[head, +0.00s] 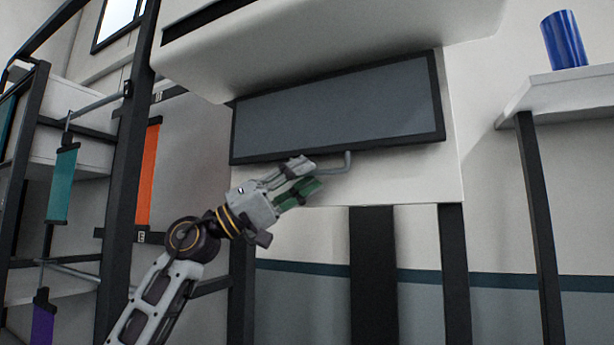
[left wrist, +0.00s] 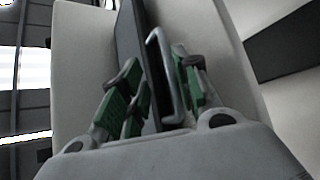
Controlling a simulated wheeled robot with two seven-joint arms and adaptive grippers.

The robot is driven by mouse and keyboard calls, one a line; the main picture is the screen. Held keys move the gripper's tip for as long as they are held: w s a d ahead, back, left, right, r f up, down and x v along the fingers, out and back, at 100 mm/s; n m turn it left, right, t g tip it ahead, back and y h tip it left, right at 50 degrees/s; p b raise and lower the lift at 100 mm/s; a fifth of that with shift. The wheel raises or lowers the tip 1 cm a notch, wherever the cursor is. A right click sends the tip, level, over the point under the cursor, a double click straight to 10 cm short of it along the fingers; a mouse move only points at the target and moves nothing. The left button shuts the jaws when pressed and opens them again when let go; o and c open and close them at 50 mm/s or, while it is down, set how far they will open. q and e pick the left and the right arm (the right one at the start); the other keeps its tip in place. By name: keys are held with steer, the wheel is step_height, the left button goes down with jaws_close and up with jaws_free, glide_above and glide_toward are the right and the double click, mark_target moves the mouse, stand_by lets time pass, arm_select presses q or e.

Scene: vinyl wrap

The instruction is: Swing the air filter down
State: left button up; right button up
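The air filter (head: 340,108) is a wide grey panel in a black frame, set in a white housing. It looks closed, its face tilted slightly. A grey bar handle (head: 347,163) sticks out below its lower edge. My left gripper (head: 308,175) is just below that edge, at the handle. In the left wrist view, the handle (left wrist: 162,75) lies between the green-padded fingers of my left gripper (left wrist: 160,85). The fingers are spread apart, with a gap visible beside the handle; whether one pad touches it I cannot tell. My right gripper is out of view.
A white hood overhangs the panel (head: 320,45). Dark posts (head: 372,260) stand below it. A rack with teal (head: 62,185) and orange (head: 148,175) rolls is at the left. A blue roll (head: 563,40) stands on a shelf (head: 565,88) at the right.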

arm_select(q)
steer(key=v, duration=1)
steer(key=shift+a+f, duration=0.2)
steer(key=shift+a, duration=0.15)
stand_by(0.5)
